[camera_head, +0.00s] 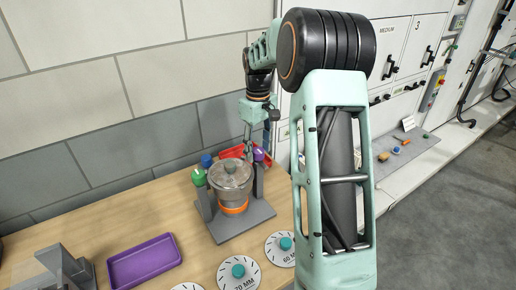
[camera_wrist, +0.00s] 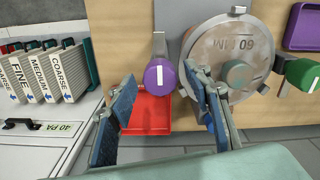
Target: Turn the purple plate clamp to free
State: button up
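The purple plate clamp (camera_wrist: 160,78) is a round knob with a white line that stands about upright in the wrist view. It sits beside the round metal plate marked 60 MM (camera_wrist: 211,38). In the head view the purple clamp (camera_head: 258,154) shows at the right of the burner stand, partly hidden by my gripper. My gripper (camera_wrist: 161,74) is open, with one finger on each side of the purple clamp in the wrist view. Whether the fingers touch it I cannot tell. In the head view my gripper (camera_head: 248,145) points down at the stand.
A green clamp (camera_wrist: 303,76) with a slanted white line is on the plate's other side. A blue knob (camera_head: 206,161) stands behind the green one. A red tray (camera_wrist: 148,114) lies near the purple clamp. A purple tray (camera_head: 144,262) and numbered discs (camera_head: 239,274) lie in front.

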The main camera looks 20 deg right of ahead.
aim_at(257, 150)
notch_tip(257, 150, up, 12)
dwell(0.6)
jog(key=shift+a, duration=0.1)
